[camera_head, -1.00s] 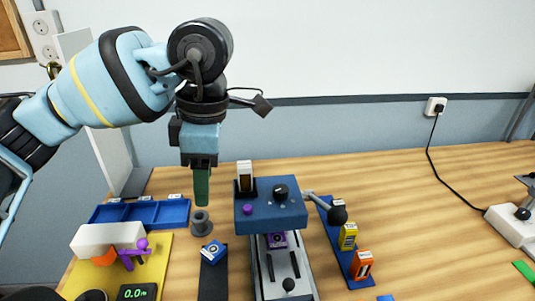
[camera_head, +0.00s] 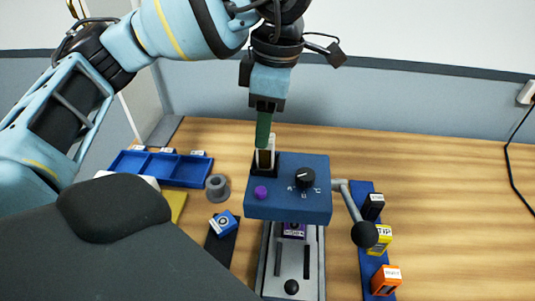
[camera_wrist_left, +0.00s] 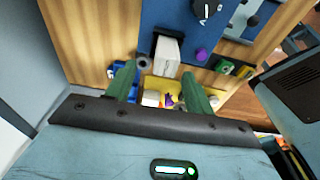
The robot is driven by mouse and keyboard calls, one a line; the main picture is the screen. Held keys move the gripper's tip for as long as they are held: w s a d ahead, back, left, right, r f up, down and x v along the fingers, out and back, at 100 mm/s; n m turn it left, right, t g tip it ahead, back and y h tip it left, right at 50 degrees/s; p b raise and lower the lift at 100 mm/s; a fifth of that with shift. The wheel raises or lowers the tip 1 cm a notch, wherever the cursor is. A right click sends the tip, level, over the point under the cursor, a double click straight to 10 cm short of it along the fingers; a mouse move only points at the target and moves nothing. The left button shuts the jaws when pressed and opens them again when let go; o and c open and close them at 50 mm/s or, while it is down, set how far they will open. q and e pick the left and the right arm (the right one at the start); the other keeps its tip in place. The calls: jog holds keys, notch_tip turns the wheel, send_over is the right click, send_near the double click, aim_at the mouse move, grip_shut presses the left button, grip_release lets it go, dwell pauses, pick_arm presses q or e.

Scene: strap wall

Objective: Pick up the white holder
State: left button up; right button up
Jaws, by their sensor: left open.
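The white holder (camera_head: 266,161) stands upright in a black socket at the back left corner of the blue machine head. In the left wrist view the white holder (camera_wrist_left: 166,53) shows as a pale block just past the fingertips, roughly in line with the gap between them. My left gripper (camera_head: 264,143) points down above the holder in the head view, its green fingers overlapping the holder's top. In the wrist view the left gripper (camera_wrist_left: 159,72) has its two green fingers apart, with nothing held. I cannot tell whether a finger touches the holder. My right gripper is not seen.
The blue machine head (camera_head: 300,205) with a black knob and purple button is close by. A lever with a black ball (camera_head: 364,234) sticks out at right. A blue tray (camera_head: 183,171) and grey ring (camera_head: 217,188) lie left.

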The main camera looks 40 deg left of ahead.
pick_arm(q)
jog(key=shift+s+f+b, duration=0.2)
jog(key=shift+f, duration=1.15)
jog(key=shift+s+f+b, duration=0.15)
jog(key=shift+f, duration=1.15)
jog(key=c, duration=1.1)
jog(key=shift+d+r, duration=0.1)
jog(key=shift+r, duration=0.1)
notch_tip(320, 180, up, 4)
jog(key=shift+f+p, duration=0.1)
jog(key=shift+p, duration=0.2)
jog(key=s+d, duration=0.3)
jog(key=d, duration=0.1)
jog(key=s+d, duration=0.4)
jog(key=s+d+r, duration=0.1)
jog(key=s+d, duration=0.2)
jog(key=shift+s+d, duration=0.4)
